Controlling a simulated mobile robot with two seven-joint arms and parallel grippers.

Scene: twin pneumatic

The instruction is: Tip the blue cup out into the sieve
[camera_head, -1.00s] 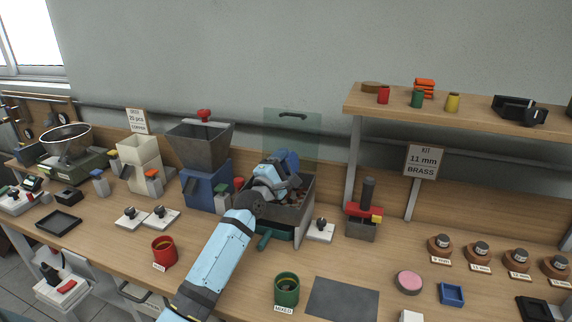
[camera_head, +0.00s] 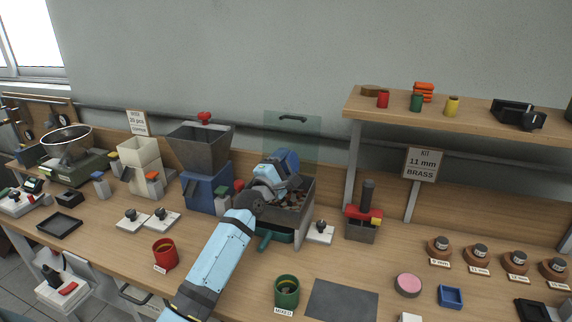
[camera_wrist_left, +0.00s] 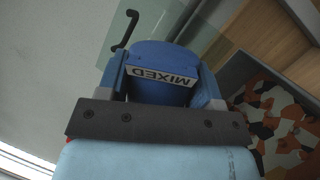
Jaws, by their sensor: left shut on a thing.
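My left gripper (camera_head: 282,172) is shut on the blue cup (camera_head: 291,158) and holds it over the grey sieve box (camera_head: 308,200). In the left wrist view the blue cup (camera_wrist_left: 165,58) sits between the fingers, its MIXED label upside down. Its mouth and inside are hidden from both views. Brown, orange and whitish pieces (camera_wrist_left: 282,122) lie in the sieve, at the right of the wrist view. My forearm and wrist hide the left part of the sieve in the head view. My right gripper is not in view.
A clear panel with a dark handle (camera_head: 292,115) stands behind the sieve. A blue-grey hopper machine (camera_head: 203,175) stands to its left, a red-handled press (camera_head: 363,215) to its right. A green cup (camera_head: 287,290) and a red cup (camera_head: 164,253) stand in front.

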